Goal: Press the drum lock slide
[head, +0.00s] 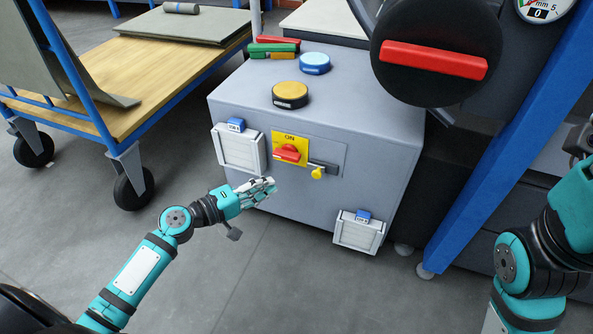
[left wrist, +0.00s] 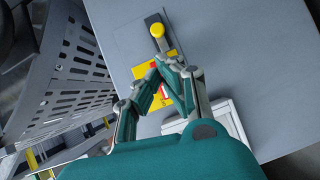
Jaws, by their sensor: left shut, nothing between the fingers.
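A dark slide (head: 325,167) with a yellow knob (head: 317,173) sits on the front of the grey cabinet (head: 380,110), just right of a red rotary switch (head: 288,153) on a yellow plate (head: 304,141). In the left wrist view the slide's yellow knob (left wrist: 157,30) shows beyond my fingertips. My left gripper (head: 271,187) is shut and empty, in front of the cabinet, below and left of the knob, apart from it in the picture. In the left wrist view my fingers (left wrist: 168,67) partly hide the yellow plate. My right arm shows at the right edge, its gripper outside the view.
White vented boxes with blue tags sit on the cabinet front, one left (head: 239,152) and one low right (head: 358,234). Yellow (head: 290,94) and blue (head: 315,63) buttons top it. A blue-framed cart (head: 130,90) stands left; a blue post (head: 500,150) stands right.

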